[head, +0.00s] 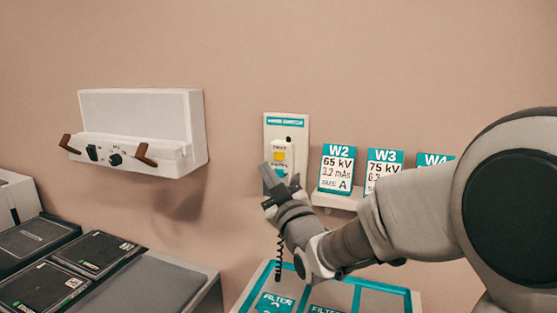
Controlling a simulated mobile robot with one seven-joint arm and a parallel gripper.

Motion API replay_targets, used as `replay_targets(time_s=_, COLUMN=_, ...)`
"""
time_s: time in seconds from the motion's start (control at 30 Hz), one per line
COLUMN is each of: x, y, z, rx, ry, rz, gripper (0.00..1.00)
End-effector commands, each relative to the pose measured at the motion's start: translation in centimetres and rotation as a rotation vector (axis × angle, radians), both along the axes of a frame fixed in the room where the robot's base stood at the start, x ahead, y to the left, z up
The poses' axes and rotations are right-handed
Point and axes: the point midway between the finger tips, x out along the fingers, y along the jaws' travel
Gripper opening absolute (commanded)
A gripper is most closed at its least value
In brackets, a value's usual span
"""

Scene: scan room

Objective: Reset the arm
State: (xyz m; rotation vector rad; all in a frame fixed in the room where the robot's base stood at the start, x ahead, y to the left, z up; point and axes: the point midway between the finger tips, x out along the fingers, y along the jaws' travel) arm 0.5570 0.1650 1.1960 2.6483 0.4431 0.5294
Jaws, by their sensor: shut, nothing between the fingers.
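My gripper (271,180) is in the middle of the head view, at the end of my arm, which reaches in from the right. Its fingers are shut with nothing seen between them. The fingertips are in front of the lower part of a white wall panel (301,140) with a teal label strip and a yellow square. They hide part of that panel, and I cannot tell whether they touch it. A dark coiled cord (279,252) hangs below the gripper.
A white wall box (140,115) with two brown handles juts out at left. Cards W2 (337,168), W3 (384,168) and W4 (436,159) stand on a wall shelf (337,200). A teal-edged filter board (411,301) lies below my arm. Dark flat panels (97,253) lie on the left counter.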

Motion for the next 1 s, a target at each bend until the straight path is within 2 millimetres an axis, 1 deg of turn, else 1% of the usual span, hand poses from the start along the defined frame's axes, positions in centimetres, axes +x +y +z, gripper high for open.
replay_targets(time_s=0.43, x=0.0, y=0.0, z=0.1, rx=-0.001, ry=0.002, rz=0.000, gripper=0.00)
replay_targets(time_s=0.57, x=-0.2, y=-0.5, z=0.5, rx=-0.017, ry=0.046, rz=-0.015, gripper=0.00)
replay_targets(time_s=0.67, x=-0.7, y=-1.5, z=0.8, rx=-0.043, ry=0.134, rz=-0.045, gripper=0.00)
replay_targets(time_s=0.77, x=-1.7, y=-3.1, z=0.9, rx=-0.067, ry=0.256, rz=-0.091, gripper=0.00)
replay_targets(time_s=0.87, x=-3.2, y=-5.1, z=0.8, rx=-0.076, ry=0.385, rz=-0.147, gripper=0.00)
replay_targets(time_s=0.97, x=-5.2, y=-7.2, z=0.5, rx=-0.072, ry=0.516, rz=-0.207, gripper=0.00)
replay_targets(time_s=1.0, x=-6.2, y=-8.0, z=0.4, rx=-0.066, ry=0.568, rz=-0.230, gripper=0.00)
